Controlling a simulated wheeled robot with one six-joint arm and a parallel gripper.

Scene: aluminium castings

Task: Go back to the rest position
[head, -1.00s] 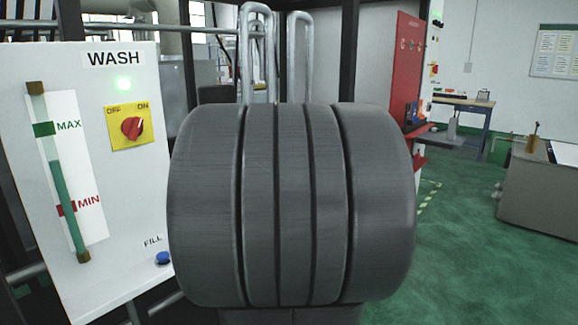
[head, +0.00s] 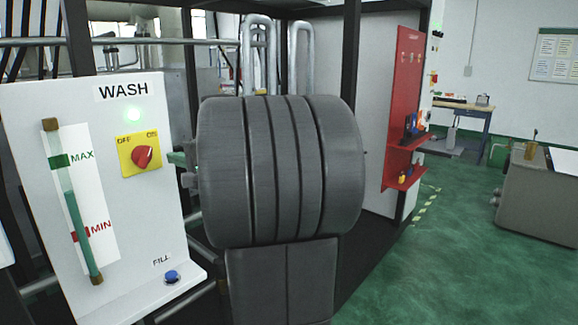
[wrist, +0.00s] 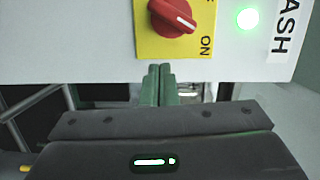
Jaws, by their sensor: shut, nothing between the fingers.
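My gripper (wrist: 158,84) shows in the wrist view with its two green fingers together and nothing between them. In the head view my grey arm hides most of the gripper; only a bit of green finger shows at the arm's left. The WASH panel (head: 105,135) stands at the left with a lit green lamp (head: 134,114). Its red rotary switch (head: 143,156) sits on the yellow plate, its pointer toward ON. The same switch shows in the wrist view (wrist: 172,17).
The panel has a MAX/MIN level gauge (head: 75,205) and a blue FILL button (head: 171,276). Dark frame posts and pipes stand behind. A red tool board (head: 405,100) with a shelf is right of my arm. Green floor at the right is open, up to a grey bench (head: 540,200).

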